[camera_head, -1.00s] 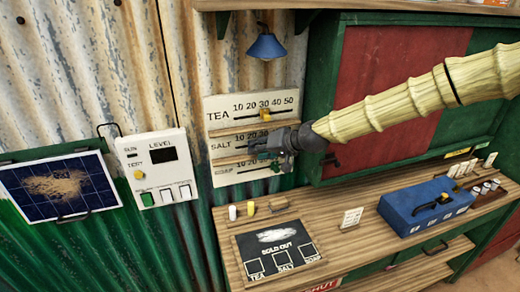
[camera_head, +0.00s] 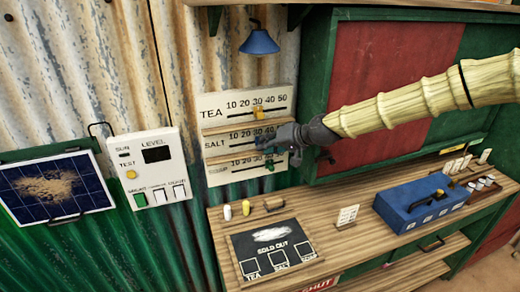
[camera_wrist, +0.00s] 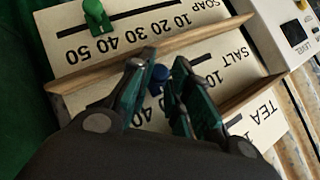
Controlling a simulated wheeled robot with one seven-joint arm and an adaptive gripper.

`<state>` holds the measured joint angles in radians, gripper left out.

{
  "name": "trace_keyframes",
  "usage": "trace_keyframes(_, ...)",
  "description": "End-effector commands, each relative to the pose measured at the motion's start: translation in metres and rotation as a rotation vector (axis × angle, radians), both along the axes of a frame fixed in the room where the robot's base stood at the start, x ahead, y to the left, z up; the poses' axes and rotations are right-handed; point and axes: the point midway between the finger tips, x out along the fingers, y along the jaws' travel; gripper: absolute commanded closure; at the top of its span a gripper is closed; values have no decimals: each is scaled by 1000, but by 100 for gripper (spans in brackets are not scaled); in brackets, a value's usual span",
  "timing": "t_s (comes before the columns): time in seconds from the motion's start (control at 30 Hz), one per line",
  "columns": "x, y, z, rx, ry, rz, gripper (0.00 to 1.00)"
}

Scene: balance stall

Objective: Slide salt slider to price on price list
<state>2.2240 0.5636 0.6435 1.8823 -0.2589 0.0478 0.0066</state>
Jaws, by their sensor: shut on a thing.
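The salt slider is a blue knob (camera_wrist: 158,78) on the SALT row, seen between my fingers in the wrist view. My gripper (camera_wrist: 155,92) is shut on it. In the head view, my gripper (camera_head: 262,143) covers part of the SALT row of the white slider board (camera_head: 212,133). The figures 10, 20 and 30 show there. The knob is around the middle of the scale; its exact figure is hidden by the fingers. A small white card on the counter, which may be the price list (camera_head: 347,216), has print too small to read.
The yellow tea slider (camera_head: 258,112) sits near 30 above, and the green soap slider (camera_wrist: 95,13) near 40 to 50 below. Wooden ledges separate the rows. A blue lamp (camera_head: 259,41) hangs above. A blue box (camera_head: 424,204) and a sold-out board (camera_head: 271,249) are on the counter.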

Motion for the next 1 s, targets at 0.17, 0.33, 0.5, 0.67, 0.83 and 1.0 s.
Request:
trace_keyframes(0.17, -1, 0, -1, -2, 3, 2, 100)
trace_keyframes(0.33, -1, 1, -2, -2, 3, 3, 70)
trace_keyframes(0.5, -1, 1, -1, -2, 2, 3, 70)
trace_keyframes(0.67, -2, -1, 0, -1, 2, 2, 70)
trace_keyframes(0.83, -9, -9, 9, -1, 1, 2, 70)
trace_keyframes(1.0, -23, -26, 23, -2, 0, 2, 70)
